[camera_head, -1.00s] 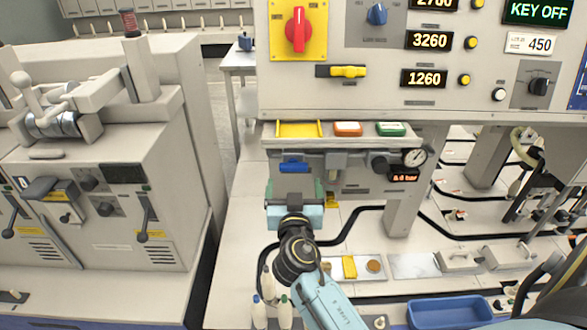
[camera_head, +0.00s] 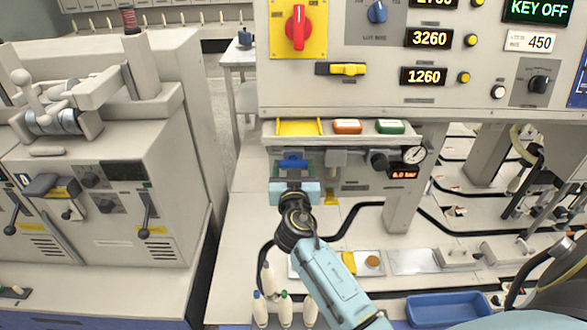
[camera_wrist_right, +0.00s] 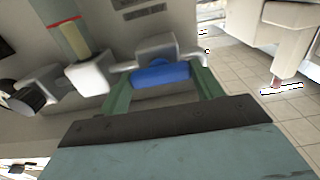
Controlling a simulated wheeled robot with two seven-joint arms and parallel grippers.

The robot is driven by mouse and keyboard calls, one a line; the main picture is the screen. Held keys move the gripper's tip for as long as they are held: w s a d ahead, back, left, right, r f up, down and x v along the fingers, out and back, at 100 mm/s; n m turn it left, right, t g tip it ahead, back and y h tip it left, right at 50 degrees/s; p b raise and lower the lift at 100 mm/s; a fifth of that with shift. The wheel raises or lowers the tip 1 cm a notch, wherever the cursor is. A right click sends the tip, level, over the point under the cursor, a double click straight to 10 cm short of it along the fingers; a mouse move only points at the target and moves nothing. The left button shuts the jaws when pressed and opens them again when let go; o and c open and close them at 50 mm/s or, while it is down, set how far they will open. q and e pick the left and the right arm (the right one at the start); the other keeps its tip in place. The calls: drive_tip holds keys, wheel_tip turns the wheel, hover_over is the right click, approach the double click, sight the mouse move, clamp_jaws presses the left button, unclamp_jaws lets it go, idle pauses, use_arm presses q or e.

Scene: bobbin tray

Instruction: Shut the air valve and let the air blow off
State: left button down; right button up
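The blue air valve handle (camera_head: 293,162) lies level under the front ledge of the machine. My right gripper (camera_head: 294,172) is right in front of it, with its green fingers spread. In the right wrist view, the blue handle (camera_wrist_right: 160,74) lies across the space between the fingertips (camera_wrist_right: 160,85), one finger near each end. I cannot tell whether they touch it. A round pressure gauge (camera_head: 415,154) and a red-lit display (camera_head: 405,172), which seems to read 6.0 bar, are to the right. My left gripper is out of view.
A black hose (camera_head: 345,222) runs below. Several bottles (camera_head: 285,312) and a blue bin (camera_head: 449,308) stand lower down.

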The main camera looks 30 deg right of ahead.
drive_tip(key=shift+c, duration=1)
